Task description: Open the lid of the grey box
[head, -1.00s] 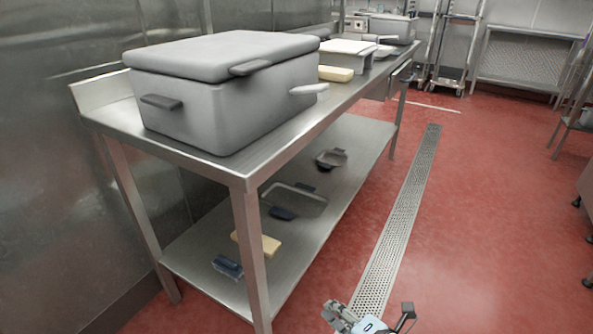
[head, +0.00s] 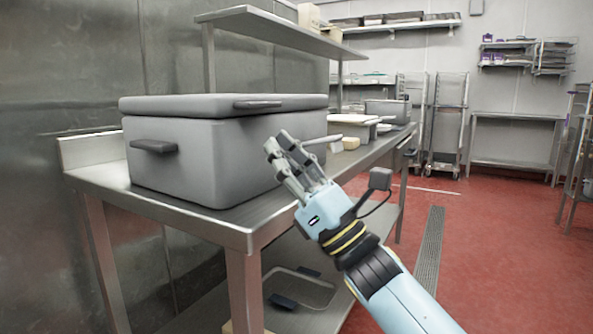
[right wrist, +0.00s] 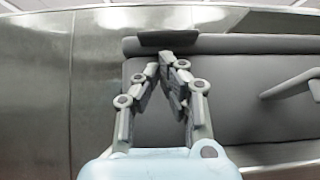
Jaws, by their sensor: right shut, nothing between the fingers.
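The grey box (head: 205,160) stands on the steel table at the left in the head view. Its lid (head: 190,105) lies flat and closed on top, with a dark handle (head: 258,104) on the lid's front edge. My right gripper (head: 276,142) is shut and empty in front of the box's front face, below and a little right of the lid handle. In the right wrist view, the shut fingertips (right wrist: 165,58) appear just below the dark lid handle (right wrist: 168,39); I cannot tell whether they touch anything. My left gripper is not in view.
The steel table (head: 200,220) carries the box near its front edge. A shelf (head: 270,28) hangs above and behind. Smaller containers (head: 358,122) stand farther along the table. The red floor (head: 490,235) at right is open.

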